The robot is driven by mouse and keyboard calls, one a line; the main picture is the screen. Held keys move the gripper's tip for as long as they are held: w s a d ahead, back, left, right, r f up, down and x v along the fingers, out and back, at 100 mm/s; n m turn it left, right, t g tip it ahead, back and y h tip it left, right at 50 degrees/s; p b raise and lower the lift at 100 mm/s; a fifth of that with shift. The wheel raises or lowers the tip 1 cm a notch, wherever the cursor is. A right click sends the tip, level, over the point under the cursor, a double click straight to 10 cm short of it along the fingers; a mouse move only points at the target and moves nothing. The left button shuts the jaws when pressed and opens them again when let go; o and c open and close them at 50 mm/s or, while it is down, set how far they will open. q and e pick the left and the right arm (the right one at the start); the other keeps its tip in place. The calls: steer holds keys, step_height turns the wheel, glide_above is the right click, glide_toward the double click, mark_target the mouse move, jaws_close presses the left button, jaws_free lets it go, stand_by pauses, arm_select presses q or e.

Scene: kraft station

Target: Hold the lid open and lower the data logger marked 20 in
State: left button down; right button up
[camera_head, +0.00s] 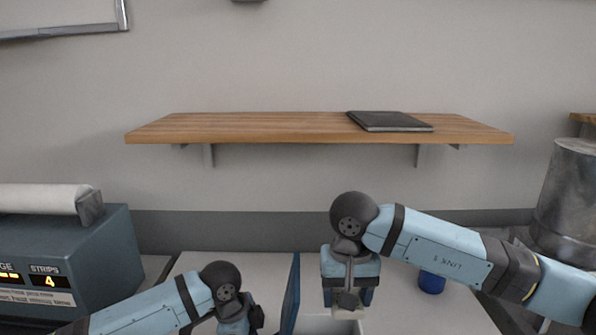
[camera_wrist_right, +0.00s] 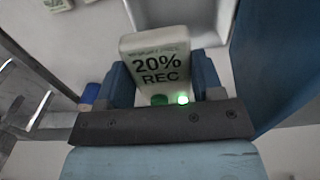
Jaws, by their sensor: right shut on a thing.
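The data logger (camera_wrist_right: 157,55) is a pale block with "20% REC" on its face and a lit green lamp. My right gripper (camera_wrist_right: 162,80) is shut on it, one blue finger on each side. In the head view my right gripper (camera_head: 348,298) points down over the open white box (camera_head: 328,325), just right of the raised blue lid (camera_head: 291,292). The lid stands nearly upright and also fills the right of the wrist view (camera_wrist_right: 278,60). My left gripper (camera_head: 250,319) is left of the lid at the bottom edge; its fingers are mostly hidden.
A blue cylinder (camera_head: 432,282) stands right of my right gripper. A second pale labelled block (camera_wrist_right: 57,4) is cut off at the wrist view's top left. A blue machine (camera_head: 75,262) stands at left, a metal canister (camera_head: 570,195) at right. A wooden shelf (camera_head: 250,127) spans the wall.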

steer(key=shift+f, duration=3)
steer(key=shift+f, duration=0.1)
steer(key=shift+f, duration=3.3)
steer(key=o, duration=1)
arm_select(q)
steer(key=shift+a, duration=0.25)
arm_select(e)
steer(key=shift+o, duration=0.2)
steer(key=shift+a, duration=0.15)
steer(key=shift+w+f, duration=0.1)
arm_select(q)
steer(key=shift+d, duration=0.1)
arm_select(e)
steer(key=shift+d, duration=0.25)
